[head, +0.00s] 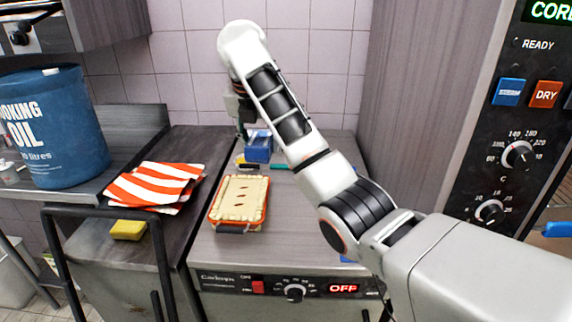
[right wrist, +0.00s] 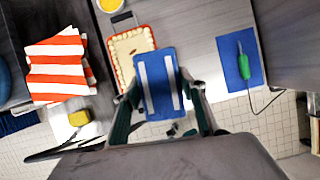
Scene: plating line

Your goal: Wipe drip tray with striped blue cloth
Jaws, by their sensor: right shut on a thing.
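My right gripper (head: 248,118) is shut on the blue cloth (head: 258,148) above the back of the counter. The right wrist view shows the cloth (right wrist: 158,84) with white stripes, hanging flat between the two fingers (right wrist: 162,98). An orange-rimmed tray (head: 212,221) with a pale, crust-edged filling lies on the counter, left of and nearer than the cloth. Its rim also shows in the right wrist view (right wrist: 111,62), just beyond the cloth. I cannot tell whether this is the drip tray. My left gripper is out of view.
An orange-and-white striped cloth (head: 155,186) lies left of the tray. A yellow sponge (head: 128,230) and a blue oil drum (head: 52,128) are farther left. A green corded tool (right wrist: 243,66) lies on a blue mat (right wrist: 236,45). A control panel (head: 520,120) stands at right.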

